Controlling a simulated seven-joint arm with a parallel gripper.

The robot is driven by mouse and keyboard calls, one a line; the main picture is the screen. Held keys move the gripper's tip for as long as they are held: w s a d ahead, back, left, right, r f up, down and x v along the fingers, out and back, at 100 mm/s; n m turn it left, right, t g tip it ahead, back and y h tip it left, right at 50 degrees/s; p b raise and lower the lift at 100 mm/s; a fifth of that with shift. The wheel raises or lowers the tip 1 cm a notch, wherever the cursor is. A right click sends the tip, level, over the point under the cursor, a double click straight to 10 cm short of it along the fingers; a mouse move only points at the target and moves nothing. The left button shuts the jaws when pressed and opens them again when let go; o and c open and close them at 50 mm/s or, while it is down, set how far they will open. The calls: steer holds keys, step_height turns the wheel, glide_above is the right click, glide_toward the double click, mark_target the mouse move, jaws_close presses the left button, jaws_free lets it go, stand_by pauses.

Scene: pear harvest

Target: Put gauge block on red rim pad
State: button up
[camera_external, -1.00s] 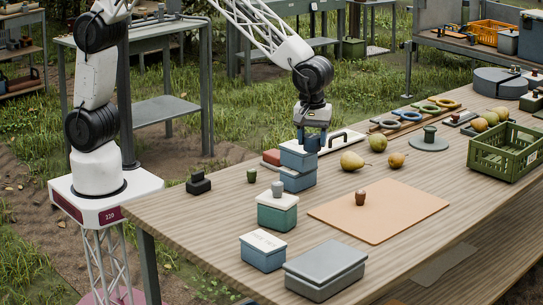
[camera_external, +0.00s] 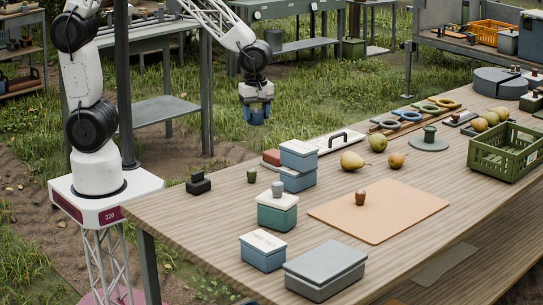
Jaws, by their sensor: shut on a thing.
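My gripper (camera_external: 256,116) hangs in the air past the table's far left edge, over the grass. It is shut on a small blue block, mostly hidden between the fingers; I cannot tell its full shape or whether it is the gauge block. A low reddish piece (camera_external: 271,157) lies at the table's far edge, partly hidden behind two stacked blue boxes (camera_external: 298,165). I cannot tell whether it is the red rim pad. My gripper is left of and above it, clear of everything.
Pears (camera_external: 352,160), a tan mat (camera_external: 378,210), lidded boxes (camera_external: 325,270), coloured rings (camera_external: 407,116) and a green crate (camera_external: 506,152) occupy the wooden table.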

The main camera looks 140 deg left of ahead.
steer(key=s+d+f+n, duration=0.2)
steer(key=s+n, duration=0.1)
steer(key=s, duration=0.9)
steer(key=shift+d+f, duration=0.15)
steer(key=shift+f, duration=2.3)
glide_above(276, 153)
steer(key=shift+w+f, duration=0.1)
steer(key=shift+f, duration=0.65)
steer(key=shift+f, duration=1.8)
steer(key=shift+f, duration=0.15)
